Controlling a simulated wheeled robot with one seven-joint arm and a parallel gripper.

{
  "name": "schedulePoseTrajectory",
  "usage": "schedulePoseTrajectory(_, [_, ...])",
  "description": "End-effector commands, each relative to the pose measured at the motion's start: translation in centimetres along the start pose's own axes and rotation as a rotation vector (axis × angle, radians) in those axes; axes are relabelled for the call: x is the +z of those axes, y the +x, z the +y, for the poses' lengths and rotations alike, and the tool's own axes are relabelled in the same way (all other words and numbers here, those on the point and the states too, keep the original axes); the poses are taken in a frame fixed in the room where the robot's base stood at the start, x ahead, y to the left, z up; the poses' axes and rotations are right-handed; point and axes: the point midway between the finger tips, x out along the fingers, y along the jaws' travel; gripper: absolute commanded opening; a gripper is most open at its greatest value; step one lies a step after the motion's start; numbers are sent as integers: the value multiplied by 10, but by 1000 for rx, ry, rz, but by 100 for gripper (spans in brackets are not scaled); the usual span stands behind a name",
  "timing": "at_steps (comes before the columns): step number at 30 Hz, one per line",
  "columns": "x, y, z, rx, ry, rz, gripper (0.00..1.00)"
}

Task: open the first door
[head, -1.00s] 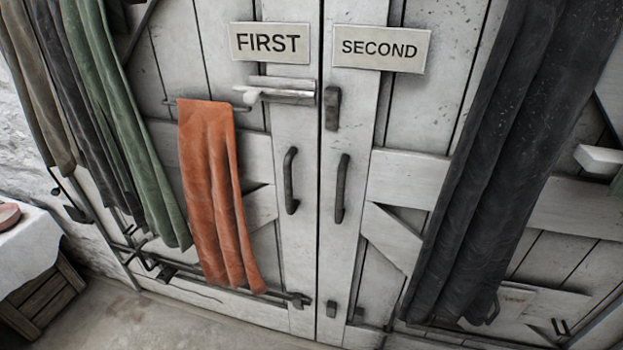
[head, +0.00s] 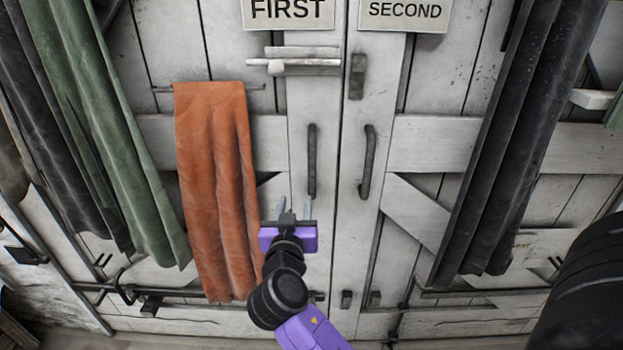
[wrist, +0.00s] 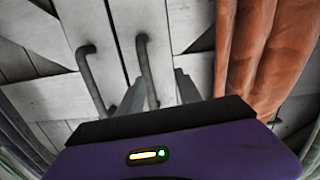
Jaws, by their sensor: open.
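The first door (head: 300,115) is white planked wood under a FIRST sign (head: 289,10). It is shut against the second door (head: 360,115). Its dark upright handle (head: 311,165) is near the seam. A pale bolt (head: 300,65) lies across it above the handle; its right end stops near the seam. My gripper (head: 293,208) is open and empty, its fingers pointing up just below the handle's lower end. In the wrist view the first door's handle (wrist: 147,70) runs down toward the space between my fingers (wrist: 160,90); contact cannot be told.
An orange cloth (head: 215,180) hangs on the first door, close left of my gripper. The second door's handle (head: 368,162) is to the right, with a dark block (head: 357,77) above it. Green (head: 110,130) and black (head: 510,140) cloths hang at the sides.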

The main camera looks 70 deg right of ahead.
Motion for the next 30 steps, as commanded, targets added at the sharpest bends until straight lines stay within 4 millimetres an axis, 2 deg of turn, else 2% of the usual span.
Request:
schedulePoseTrajectory(1, [-10,10,6,48,26,21,41])
schedulePoseTrajectory(3, [-20,17,14,99,50,39,41])
schedulePoseTrajectory(9, [-33,30,24,154,77,59,41])
schedulePoseTrajectory(21, [-36,86,33,152,75,57,41])
schedulePoseTrajectory(30, [-35,100,34,149,75,56,41])
